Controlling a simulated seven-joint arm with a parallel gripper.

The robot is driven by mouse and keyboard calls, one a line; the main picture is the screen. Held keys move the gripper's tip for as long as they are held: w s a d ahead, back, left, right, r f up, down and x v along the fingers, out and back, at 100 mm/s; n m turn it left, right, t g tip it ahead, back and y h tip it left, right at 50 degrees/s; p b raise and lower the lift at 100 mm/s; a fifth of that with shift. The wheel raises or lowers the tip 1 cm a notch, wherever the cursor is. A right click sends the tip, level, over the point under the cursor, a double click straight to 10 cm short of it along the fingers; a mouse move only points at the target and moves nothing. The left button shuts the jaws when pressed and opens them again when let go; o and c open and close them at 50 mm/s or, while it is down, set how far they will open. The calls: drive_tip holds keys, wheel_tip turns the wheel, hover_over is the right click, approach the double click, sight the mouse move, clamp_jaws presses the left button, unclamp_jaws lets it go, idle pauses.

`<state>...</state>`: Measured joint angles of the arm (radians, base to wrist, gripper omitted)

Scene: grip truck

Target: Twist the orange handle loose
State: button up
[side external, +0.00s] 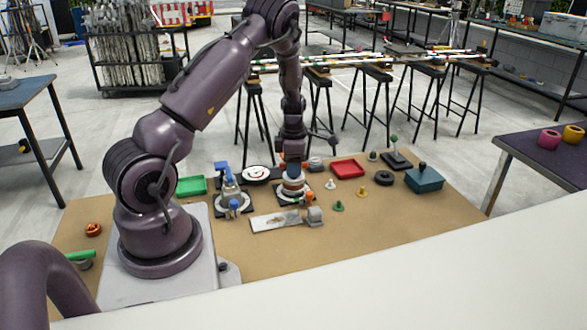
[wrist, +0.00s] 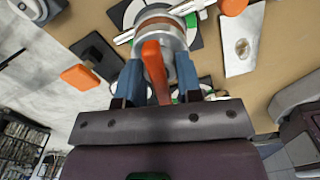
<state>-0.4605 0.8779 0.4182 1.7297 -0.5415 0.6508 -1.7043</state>
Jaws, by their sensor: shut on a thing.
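The orange handle (wrist: 155,70) shows in the wrist view as a narrow bar between the two blue fingers, reaching toward the camera. It lies over a round silver fixture (wrist: 165,22) with a brown band. My gripper (wrist: 159,68) is shut on the handle; the contact faces are hard to make out. In the side view my gripper (side external: 293,168) points straight down onto the fixture (side external: 292,187), which stands on a dark base plate on the tan table. The handle is mostly hidden by my gripper there.
A blue-handled fixture (side external: 229,188) stands just left, with a green tray (side external: 191,186) beyond it. A pale plate (side external: 275,222) lies in front. A red tray (side external: 347,168), small pegs and a blue box (side external: 424,179) stand to the right. The table's front right is clear.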

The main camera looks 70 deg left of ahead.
drive_tip(key=n, duration=0.7)
drive_tip(key=o, duration=0.6)
drive_tip(key=shift+r, duration=3.75)
